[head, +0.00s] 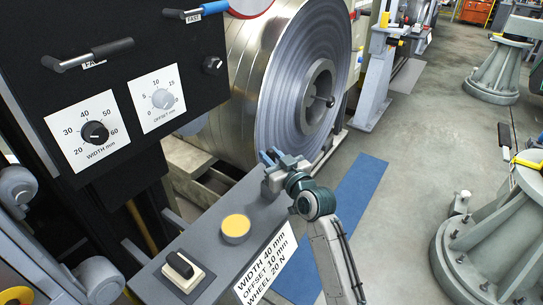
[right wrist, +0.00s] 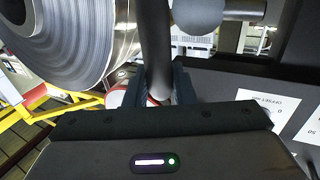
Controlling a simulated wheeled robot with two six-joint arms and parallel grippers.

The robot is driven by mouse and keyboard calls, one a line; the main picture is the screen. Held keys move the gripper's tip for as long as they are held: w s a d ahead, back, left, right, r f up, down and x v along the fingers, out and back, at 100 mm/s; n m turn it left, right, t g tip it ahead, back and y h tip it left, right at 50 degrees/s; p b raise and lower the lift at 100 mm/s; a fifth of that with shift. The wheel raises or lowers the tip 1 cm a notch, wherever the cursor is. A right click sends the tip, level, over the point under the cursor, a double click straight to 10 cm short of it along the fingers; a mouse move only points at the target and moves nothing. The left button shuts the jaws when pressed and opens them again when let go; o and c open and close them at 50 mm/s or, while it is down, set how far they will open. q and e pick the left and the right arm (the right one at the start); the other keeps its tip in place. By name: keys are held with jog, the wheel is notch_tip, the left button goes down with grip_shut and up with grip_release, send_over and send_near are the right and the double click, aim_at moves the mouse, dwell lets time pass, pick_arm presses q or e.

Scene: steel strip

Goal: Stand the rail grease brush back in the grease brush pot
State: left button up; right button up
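I cannot make out the rail grease brush or the grease brush pot in either view. My right gripper (head: 270,155) is above the far end of the grey console, in front of the steel coil. Its blue fingers stand apart, and no held object shows between them in the head view. In the right wrist view the two fingers (right wrist: 160,88) show on either side of a dark rod (right wrist: 154,45); I cannot tell what it is or whether it touches them. My left gripper is out of view.
The grey console (head: 195,238) carries a yellow-topped round piece (head: 236,226) and a black switch (head: 181,265). A black panel (head: 60,20) with dials and levers stands at left. The steel coil (head: 290,85) is behind. Grey pedestals (head: 500,240) stand at right; a blue floor strip (head: 345,210) lies between.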

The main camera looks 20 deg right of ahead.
jog(key=o, duration=0.4)
jog(key=shift+o, duration=0.2)
jog(key=b+v, duration=0.1)
jog(key=v, duration=0.9)
jog(key=shift+s, duration=0.4)
